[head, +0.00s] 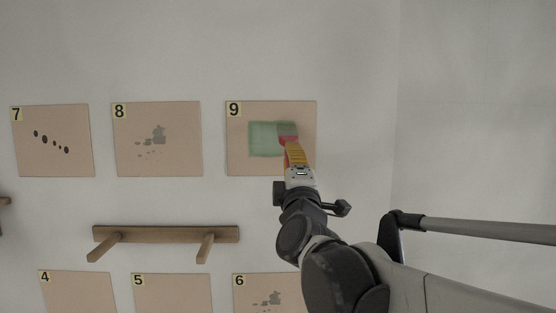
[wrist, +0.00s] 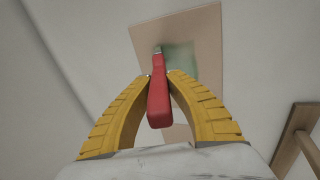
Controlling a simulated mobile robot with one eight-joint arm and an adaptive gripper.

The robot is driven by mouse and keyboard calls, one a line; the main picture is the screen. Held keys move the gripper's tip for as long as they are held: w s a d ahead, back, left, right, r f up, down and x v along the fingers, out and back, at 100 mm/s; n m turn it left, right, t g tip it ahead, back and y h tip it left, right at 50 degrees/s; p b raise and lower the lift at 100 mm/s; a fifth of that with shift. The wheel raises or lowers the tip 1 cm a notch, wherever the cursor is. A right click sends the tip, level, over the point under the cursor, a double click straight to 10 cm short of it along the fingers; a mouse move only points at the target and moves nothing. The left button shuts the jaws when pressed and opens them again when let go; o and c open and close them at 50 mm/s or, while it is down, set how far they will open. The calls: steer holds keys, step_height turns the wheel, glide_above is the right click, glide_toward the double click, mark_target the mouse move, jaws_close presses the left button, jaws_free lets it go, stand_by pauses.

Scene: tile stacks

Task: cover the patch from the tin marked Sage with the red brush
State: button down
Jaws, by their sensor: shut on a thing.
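My gripper (head: 292,150) has yellow fingers and is shut on the red brush (head: 288,139), in front of panel 9 (head: 238,165). In the wrist view the red handle (wrist: 159,98) stands between the fingertips, its far end at the panel (wrist: 208,20). A green painted area (head: 268,140) lies on panel 9, darker at its upper right by the brush. It shows partly in the wrist view (wrist: 181,58). The bristles are hidden, so I cannot tell if they touch. The tin marked Sage is not in view.
Panel 7 (head: 52,160) has dark spots and panel 8 (head: 180,160) grey-green blotches. A wooden rack with two pegs (head: 165,234) is below them. Panels 4 (head: 75,290), 5 (head: 170,293) and 6 (head: 255,284) are lower. The wall right of panel 9 is bare.

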steer(key=shift+r, duration=0.65)
step_height(320, 180, down, 9)
steer(key=b, duration=0.6)
steer(key=s+p, duration=0.1)
steer(key=s, duration=0.5)
steer(key=shift+s+p, duration=0.35)
steer(key=shift+s, duration=0.05)
steer(key=shift+a+f, duration=0.1)
